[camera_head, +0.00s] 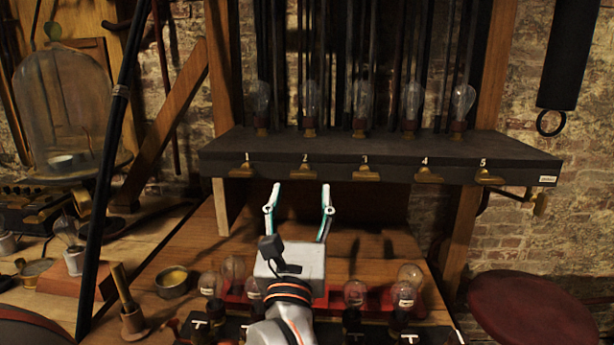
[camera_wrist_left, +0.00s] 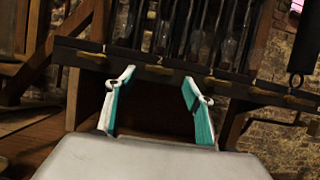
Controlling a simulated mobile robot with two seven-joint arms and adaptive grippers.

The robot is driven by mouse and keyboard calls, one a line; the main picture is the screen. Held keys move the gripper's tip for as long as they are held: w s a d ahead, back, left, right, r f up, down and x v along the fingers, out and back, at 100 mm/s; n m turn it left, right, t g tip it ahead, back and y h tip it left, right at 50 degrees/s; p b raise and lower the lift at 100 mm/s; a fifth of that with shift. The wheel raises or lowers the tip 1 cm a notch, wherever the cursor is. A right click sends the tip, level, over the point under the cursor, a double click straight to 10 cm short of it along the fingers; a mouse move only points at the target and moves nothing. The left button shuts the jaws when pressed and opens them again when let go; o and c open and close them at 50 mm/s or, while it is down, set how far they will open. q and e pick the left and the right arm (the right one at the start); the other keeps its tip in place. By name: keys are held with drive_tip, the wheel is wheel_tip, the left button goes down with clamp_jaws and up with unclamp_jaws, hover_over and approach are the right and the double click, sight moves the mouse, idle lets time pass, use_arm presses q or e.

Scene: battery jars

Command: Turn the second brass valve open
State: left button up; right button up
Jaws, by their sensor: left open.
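The second brass valve (camera_head: 304,173) is a small brass handle under the number 2 on the front edge of a dark shelf (camera_head: 400,150). It looks level, in line with the other brass valves. My left gripper (camera_head: 299,198) is open and empty, its two teal-and-white fingers pointing at the shelf front just below this valve. In the left wrist view the second valve (camera_wrist_left: 158,69) shows between the fingertips (camera_wrist_left: 158,80), beyond them. No contact with the valve shows. My right gripper is not in view.
Valves 1 (camera_head: 243,170), 3 (camera_head: 365,174), 4 (camera_head: 424,175) and 5 (camera_head: 488,176) line the same edge. Glass bulbs stand on the shelf. More bulbs and a red tray (camera_head: 380,302) lie below around my gripper. A glass dome (camera_head: 65,110) stands left.

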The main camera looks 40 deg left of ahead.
sight(303, 177)
use_arm(q)
drive_tip(key=x, duration=0.6)
drive_tip(key=shift+w+a+r, duration=0.2)
drive_tip(key=shift+w, duration=0.05)
drive_tip(key=c, duration=1.1)
